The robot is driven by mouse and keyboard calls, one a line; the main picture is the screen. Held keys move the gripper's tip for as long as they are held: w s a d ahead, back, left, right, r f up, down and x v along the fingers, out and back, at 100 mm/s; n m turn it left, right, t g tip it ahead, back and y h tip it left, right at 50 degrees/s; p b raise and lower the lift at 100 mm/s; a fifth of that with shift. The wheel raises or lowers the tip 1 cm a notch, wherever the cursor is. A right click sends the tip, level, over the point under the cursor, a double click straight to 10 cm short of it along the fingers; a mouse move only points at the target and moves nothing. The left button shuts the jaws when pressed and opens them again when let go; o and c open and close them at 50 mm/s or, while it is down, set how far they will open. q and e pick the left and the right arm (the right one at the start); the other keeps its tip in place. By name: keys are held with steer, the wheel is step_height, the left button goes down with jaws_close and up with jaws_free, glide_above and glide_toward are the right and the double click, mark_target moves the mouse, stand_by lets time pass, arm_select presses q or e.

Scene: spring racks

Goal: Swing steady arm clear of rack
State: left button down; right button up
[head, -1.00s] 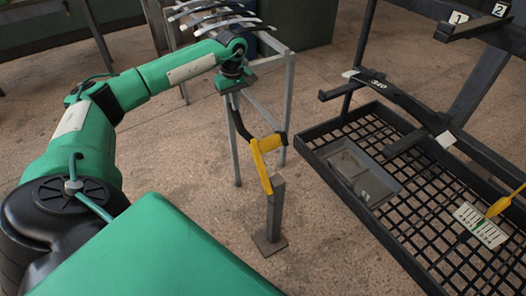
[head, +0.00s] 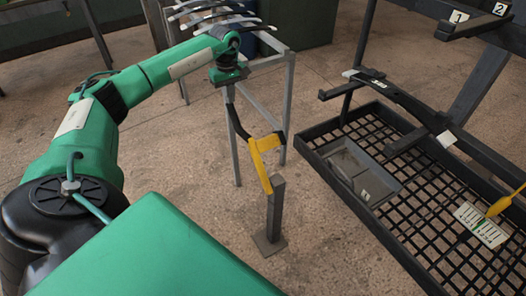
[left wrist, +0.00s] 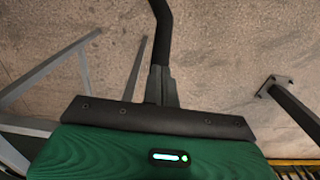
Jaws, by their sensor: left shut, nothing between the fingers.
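My left gripper (head: 229,96) is shut and points down, above and left of the yellow bar. In the left wrist view its closed fingers (left wrist: 163,88) line up with the black bar; I cannot tell whether they touch. The dark rack (head: 318,131) stands to the right. My right gripper is out of view.
A grey frame (head: 290,105) carrying several curved leaf springs (head: 212,14) stands behind my left gripper. The rack holds a dark leaf spring (head: 400,98), a grey tray (head: 352,166) and a white card (head: 482,225). Bare floor lies between post and rack.

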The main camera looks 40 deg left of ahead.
arm_select(q)
steer(key=shift+w+a, duration=0.1)
steer(key=shift+a, duration=0.25)
steer(key=shift+s+d+p, duration=0.3)
steer(key=shift+d, duration=0.4)
steer(key=shift+s+d+p, duration=0.25)
steer(key=shift+s+d, duration=0.05)
steer(key=shift+d, duration=0.35)
steer(key=shift+s+d+p, duration=0.2)
steer(key=shift+s+d, duration=0.1)
steer(key=shift+d, duration=0.4)
steer(key=shift+s+d+p, duration=0.15)
steer(key=shift+s+d, duration=0.1)
steer(key=shift+d, duration=0.45)
steer(key=shift+d, duration=0.1)
